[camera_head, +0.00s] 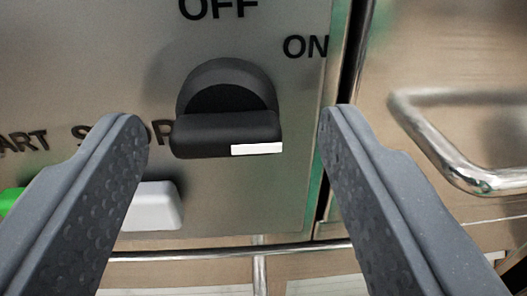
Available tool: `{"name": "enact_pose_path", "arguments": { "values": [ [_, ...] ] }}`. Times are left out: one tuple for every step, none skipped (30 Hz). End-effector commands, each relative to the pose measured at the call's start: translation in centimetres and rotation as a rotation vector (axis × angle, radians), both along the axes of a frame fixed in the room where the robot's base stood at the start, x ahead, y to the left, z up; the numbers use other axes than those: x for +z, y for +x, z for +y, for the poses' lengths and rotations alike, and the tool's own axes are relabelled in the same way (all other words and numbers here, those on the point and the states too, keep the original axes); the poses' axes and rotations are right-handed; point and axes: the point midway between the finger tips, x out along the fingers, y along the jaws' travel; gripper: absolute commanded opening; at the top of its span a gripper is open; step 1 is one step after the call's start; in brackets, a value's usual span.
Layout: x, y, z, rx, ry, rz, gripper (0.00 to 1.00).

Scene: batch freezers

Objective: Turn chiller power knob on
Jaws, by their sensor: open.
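The black power knob (226,132) sits on a metal panel (90,60) in the upper middle of the view. Its grip bar lies roughly level, and a white mark shows at the bar's right end. The word OFF stands above the knob and ON to its upper right. My gripper (236,125) is open, with one grey finger to the left and one to the right of the knob. Both fingertips appear clear of it, the right one with a wider gap. How deep the fingers reach toward the panel I cannot tell.
A green button (11,201) and a pale grey button (152,205) sit low on the panel, partly behind the left finger, under START and STOP lettering. A curved metal handle (465,175) stands out at the right. The panel ends at a dark vertical gap before it.

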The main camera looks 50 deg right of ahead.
Motion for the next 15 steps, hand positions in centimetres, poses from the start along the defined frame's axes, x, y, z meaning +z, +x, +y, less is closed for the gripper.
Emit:
{"name": "enact_pose_path", "arguments": {
  "values": [
    [0.0,0.0,0.0,0.000,0.000,0.000,0.55],
    [0.0,0.0,0.0,0.001,0.000,0.000,0.55],
    [0.0,0.0,0.0,0.001,0.000,0.000,0.55],
    [0.0,0.0,0.0,0.001,0.000,0.000,0.55],
    [0.0,0.0,0.0,0.001,0.000,0.000,0.55],
    [0.0,0.0,0.0,0.001,0.000,0.000,0.55],
    [0.0,0.0,0.0,0.001,0.000,0.000,0.55],
    [0.0,0.0,0.0,0.001,-0.001,0.001,0.55],
    [0.0,0.0,0.1,0.001,0.000,0.001,0.55],
    [0.0,0.0,0.1,0.001,0.000,0.001,0.55],
    [0.0,-0.1,0.2,0.002,0.000,0.001,0.55],
    [0.0,-0.2,0.4,0.002,0.001,0.002,0.55],
    [0.0,-0.3,0.5,0.002,0.001,0.002,0.55],
    [0.0,-0.5,0.7,0.002,0.001,0.001,0.55],
    [0.0,-0.7,1.0,0.003,0.001,0.001,0.55]
  ]
}}
